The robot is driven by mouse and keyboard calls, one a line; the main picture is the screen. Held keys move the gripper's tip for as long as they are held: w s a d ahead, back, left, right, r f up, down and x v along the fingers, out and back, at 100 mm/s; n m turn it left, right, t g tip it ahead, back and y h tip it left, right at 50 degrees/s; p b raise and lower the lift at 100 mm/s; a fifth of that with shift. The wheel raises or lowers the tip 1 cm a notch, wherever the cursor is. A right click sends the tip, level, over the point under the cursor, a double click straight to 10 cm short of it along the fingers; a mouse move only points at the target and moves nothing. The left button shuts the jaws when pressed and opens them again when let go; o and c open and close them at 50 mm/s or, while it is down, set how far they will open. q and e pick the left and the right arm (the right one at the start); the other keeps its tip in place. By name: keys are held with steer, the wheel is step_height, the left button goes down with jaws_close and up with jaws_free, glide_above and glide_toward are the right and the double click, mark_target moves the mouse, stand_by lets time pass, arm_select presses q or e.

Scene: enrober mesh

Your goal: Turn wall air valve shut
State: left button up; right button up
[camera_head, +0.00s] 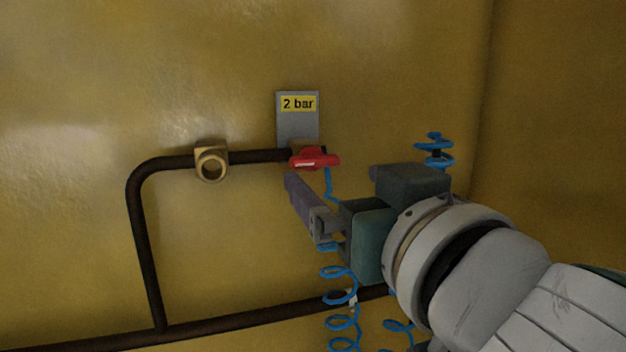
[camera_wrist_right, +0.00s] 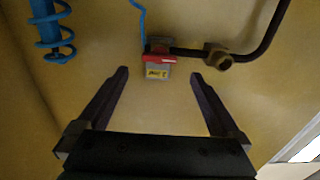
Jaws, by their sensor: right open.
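The wall air valve has a red handle (camera_head: 316,159), lying about level along the dark pipe, below a grey plate (camera_head: 298,122) marked "2 bar". In the right wrist view the red handle (camera_wrist_right: 159,58) shows beyond the fingertips, roughly midway between them. My right gripper (camera_head: 296,190) is open and empty, just below and in front of the handle in the head view. Its two fingers (camera_wrist_right: 160,80) stand wide apart in the wrist view, and neither is seen touching the handle. The valve body is partly hidden behind the handle. My left gripper is not in view.
A dark pipe (camera_head: 145,225) runs along the yellow wall, with a brass fitting (camera_head: 211,163) left of the valve. Blue coiled hoses (camera_head: 341,300) hang below my right gripper, and another blue coil (camera_head: 435,152) is to its right. The wall left of the gripper is open.

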mark_target(317, 163)
steer(key=b+x, duration=0.1)
steer(key=x, duration=0.8)
steer(key=c, duration=1.3)
